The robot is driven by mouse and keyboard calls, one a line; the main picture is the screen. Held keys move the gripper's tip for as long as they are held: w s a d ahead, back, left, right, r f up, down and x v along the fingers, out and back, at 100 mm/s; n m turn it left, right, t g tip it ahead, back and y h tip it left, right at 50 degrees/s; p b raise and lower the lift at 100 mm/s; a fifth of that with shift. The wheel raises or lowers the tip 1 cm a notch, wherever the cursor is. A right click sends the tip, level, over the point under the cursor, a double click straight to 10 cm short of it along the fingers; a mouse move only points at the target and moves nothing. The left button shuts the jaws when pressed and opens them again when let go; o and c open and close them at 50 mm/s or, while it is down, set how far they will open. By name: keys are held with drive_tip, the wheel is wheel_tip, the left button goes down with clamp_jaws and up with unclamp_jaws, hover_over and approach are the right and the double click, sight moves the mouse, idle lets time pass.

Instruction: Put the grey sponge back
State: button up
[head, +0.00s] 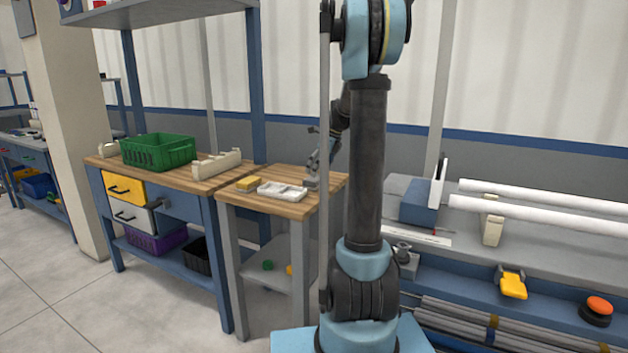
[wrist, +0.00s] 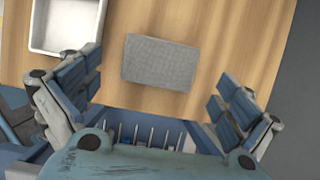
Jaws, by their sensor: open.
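The grey sponge (wrist: 160,62) lies flat on a wooden tabletop in the wrist view, slightly tilted in the picture. My gripper (wrist: 158,95) is open, with one finger on each side of the sponge's near edge and clear gaps to both. Nothing is between the fingers. A white tray (wrist: 66,49) stands to the left of the sponge, apart from it. In the head view my gripper (head: 317,168) is over the right part of the small table, partly behind my arm. The white tray (head: 283,194) is to its left there; the sponge is hard to make out.
A yellow block (head: 249,183) lies beside the tray on the small wooden table (head: 312,204). A green crate (head: 158,151) and a beige rack (head: 217,165) stand on the bench at left.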

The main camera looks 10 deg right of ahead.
drive_tip(key=v, duration=0.6)
drive_tip(key=s+a+f+n+h, duration=0.1)
drive_tip(key=s+a+f+n, duration=0.1)
drive_tip(key=s+n, duration=0.65)
drive_tip(key=s+a+f+n+h, duration=0.15)
drive_tip(key=s+n, duration=0.25)
drive_tip(key=s, duration=1)
drive_tip(key=s+f+n, duration=0.6)
drive_tip(key=s+f, duration=0.1)
drive_tip(key=s, duration=0.2)
drive_tip(key=s+f+n+h, duration=0.1)
drive_tip(key=s+f+n, duration=0.6)
drive_tip(key=s, duration=0.3)
drive_tip(key=shift+g, duration=0.3)
drive_tip(key=shift+c, duration=0.4)
